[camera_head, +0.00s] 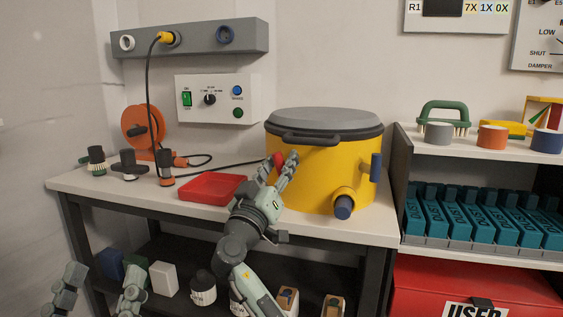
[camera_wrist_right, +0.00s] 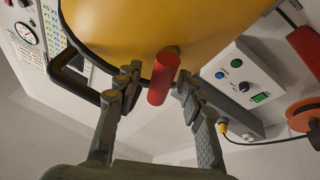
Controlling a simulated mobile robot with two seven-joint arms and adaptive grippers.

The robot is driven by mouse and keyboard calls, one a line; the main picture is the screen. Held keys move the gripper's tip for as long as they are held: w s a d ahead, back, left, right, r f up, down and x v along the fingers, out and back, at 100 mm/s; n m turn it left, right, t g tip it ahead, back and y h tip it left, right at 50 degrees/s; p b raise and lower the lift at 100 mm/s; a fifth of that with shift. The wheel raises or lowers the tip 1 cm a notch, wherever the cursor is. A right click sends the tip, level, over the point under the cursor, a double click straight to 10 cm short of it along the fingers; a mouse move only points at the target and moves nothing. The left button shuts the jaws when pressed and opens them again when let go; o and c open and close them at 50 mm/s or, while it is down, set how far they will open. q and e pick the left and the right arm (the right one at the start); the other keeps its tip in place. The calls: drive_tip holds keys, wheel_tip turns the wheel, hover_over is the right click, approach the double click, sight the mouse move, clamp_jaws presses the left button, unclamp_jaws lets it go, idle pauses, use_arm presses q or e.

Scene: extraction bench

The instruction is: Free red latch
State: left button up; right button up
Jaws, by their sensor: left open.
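The red latch (camera_head: 278,159) is a short red cylinder on the left side of the yellow drum (camera_head: 318,178), below its grey lid (camera_head: 325,121). In the right wrist view the latch (camera_wrist_right: 162,79) sticks out from the drum wall (camera_wrist_right: 165,25). My right gripper (camera_head: 279,165) is at the latch, one finger on each side. In the wrist view my right gripper (camera_wrist_right: 157,84) is open, with narrow gaps between its fingers and the latch. My left gripper (camera_head: 104,272) is low at the lower left, open and empty, away from the drum.
A red tray (camera_head: 212,187) lies left of the drum on the bench (camera_head: 95,187). Several small tools and an orange cable reel (camera_head: 140,125) stand further left. A blue-capped spout (camera_head: 343,207) and a blue handle (camera_head: 376,167) project from the drum. A shelf of teal boxes (camera_head: 480,215) is to the right.

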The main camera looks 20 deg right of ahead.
drive_tip(key=shift+c, duration=0.6)
clamp_jaws()
